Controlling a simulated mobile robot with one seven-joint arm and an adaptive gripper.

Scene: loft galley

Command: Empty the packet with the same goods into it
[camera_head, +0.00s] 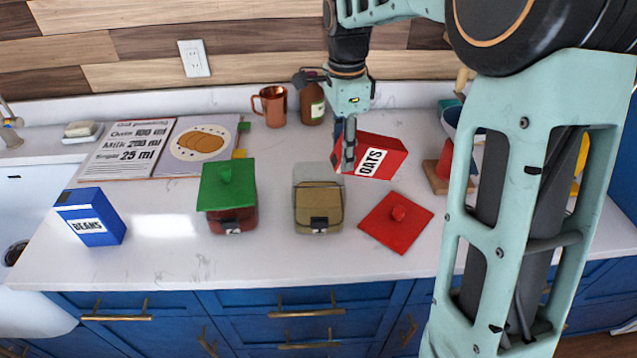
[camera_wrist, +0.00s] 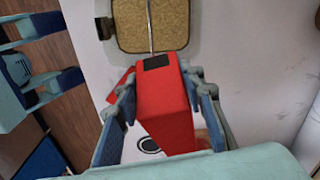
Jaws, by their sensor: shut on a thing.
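My gripper (camera_head: 349,150) is shut on a red packet marked OATS (camera_head: 386,152). It holds the packet tilted above the counter, behind and to the right of an open clear canister (camera_head: 318,200). In the wrist view the packet (camera_wrist: 165,105) lies between both fingers (camera_wrist: 160,85). A dark patch, seemingly its opening, faces the canister (camera_wrist: 117,42). A thin pale line runs from there over the canister; I cannot tell whether it is a stream. The canister holds tan goods; its small label is unreadable. A red lid (camera_head: 385,228) lies on the counter to its right.
A canister (camera_head: 228,218) with red contents wears a green lid (camera_head: 226,188). A blue BEANS packet (camera_head: 90,217) stands at the left. A recipe book (camera_head: 150,148), copper mug (camera_head: 270,106) and brown bottle (camera_head: 312,103) are at the back. The front counter strip is clear.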

